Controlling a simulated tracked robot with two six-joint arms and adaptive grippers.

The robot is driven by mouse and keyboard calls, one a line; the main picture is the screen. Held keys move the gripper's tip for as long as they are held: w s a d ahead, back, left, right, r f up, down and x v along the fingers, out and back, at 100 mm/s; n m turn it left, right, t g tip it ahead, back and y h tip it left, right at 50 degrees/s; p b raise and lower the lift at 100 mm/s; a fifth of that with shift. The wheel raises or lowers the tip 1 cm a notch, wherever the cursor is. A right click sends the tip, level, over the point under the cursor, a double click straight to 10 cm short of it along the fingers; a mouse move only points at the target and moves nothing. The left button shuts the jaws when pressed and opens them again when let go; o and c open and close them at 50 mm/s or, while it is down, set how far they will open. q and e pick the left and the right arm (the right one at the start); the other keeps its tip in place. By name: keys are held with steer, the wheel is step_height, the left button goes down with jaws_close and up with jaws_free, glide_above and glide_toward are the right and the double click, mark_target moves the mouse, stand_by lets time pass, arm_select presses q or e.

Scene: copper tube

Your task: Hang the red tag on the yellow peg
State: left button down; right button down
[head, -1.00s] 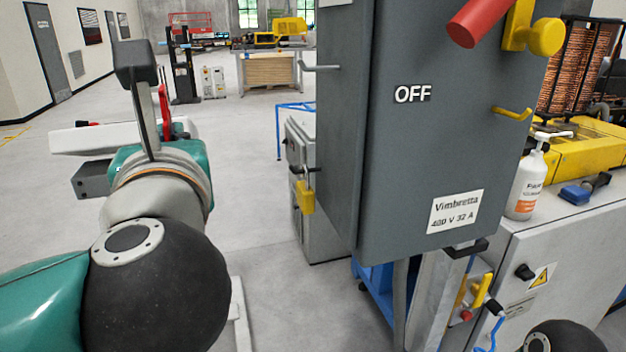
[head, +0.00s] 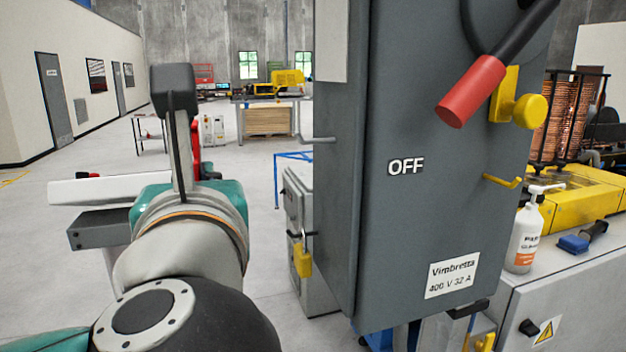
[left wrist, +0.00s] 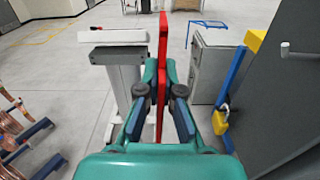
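The red tag (left wrist: 162,60) stands upright between the teal fingers of my left gripper (left wrist: 160,88) in the left wrist view, and the fingers close on it. The yellow peg (head: 503,182) is a thin bar with an upturned end, on the front of the grey cabinet (head: 400,235), right of the word OFF. The tag is well to the left of the peg, apart from the cabinet. My right gripper is not in view.
A red-ended lever (head: 470,92) and a yellow knob (head: 530,110) project above the peg. A grey hook (head: 318,140) sticks out of the cabinet's left side. A yellow padlock (head: 302,260) hangs lower left. A pump bottle (head: 524,238) stands on the right-hand cabinet.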

arm_select(q)
steer(key=w+d+f+p, duration=0.1)
steer(key=w+d+p, duration=0.2)
steer(key=d, duration=0.8)
steer(key=shift+w+d+f, duration=0.2)
steer(key=shift+w, duration=0.15)
steer(key=c, duration=1.3)
jaws_free()
steer(key=shift+a, duration=0.1)
